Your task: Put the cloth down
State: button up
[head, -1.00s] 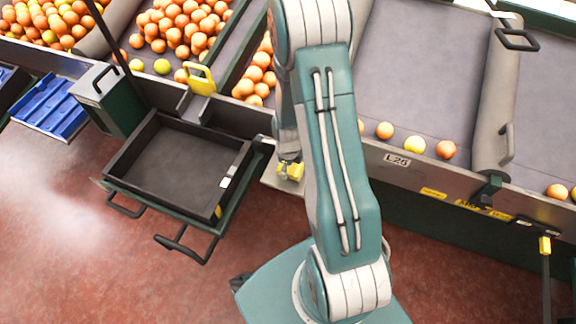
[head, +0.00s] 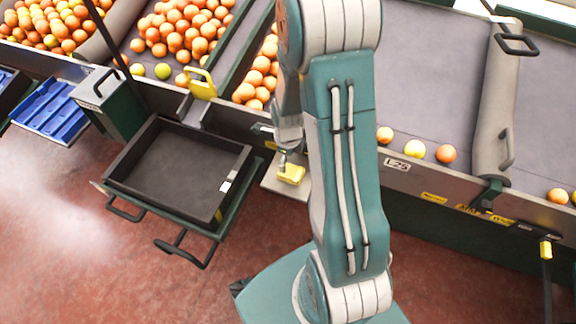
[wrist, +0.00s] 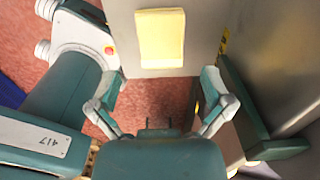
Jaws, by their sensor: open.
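The yellow cloth (head: 291,174) lies folded on a small pale shelf (head: 272,184) at the front of the sorting line, beside the black tray. In the wrist view, the cloth (wrist: 160,38) lies flat as a yellow rectangle on the grey shelf (wrist: 192,66). My gripper (wrist: 163,82) is open, its two fingers spread wide with nothing between them. The cloth lies beyond the fingertips and looks apart from them. In the head view, my gripper is small and partly hidden by my arm, just above the cloth.
An empty black tray (head: 247,165) stands left of the shelf. A yellow handle (head: 202,84) rises behind it. Oranges (head: 180,35) fill the back left bins. A few fruits (head: 446,153) lie along the grey chute's front edge at right. Blue crate (head: 45,108) is far left.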

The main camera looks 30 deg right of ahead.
notch_tip(320, 180, up, 5)
notch_tip(320, 180, up, 10)
jog(key=n+t, duration=0.2)
jog(key=n, duration=0.5)
send_over(288, 171)
jog(key=a, duration=0.3)
jog(key=s+a+r+n+t, duration=0.1)
jog(key=s+a+r+n, duration=0.3)
jog(key=s+r+n, duration=0.2)
jog(key=s+a+r+n+t, duration=0.2)
jog(key=s+r+n, duration=0.5)
jog(key=n, duration=0.8)
notch_tip(288, 171, up, 3)
jog(key=shift+s+a+f+t, duration=0.1)
jog(key=shift+s+a+t, duration=0.15)
jog(key=shift+a, duration=0.65)
jog(key=shift+w, duration=0.15)
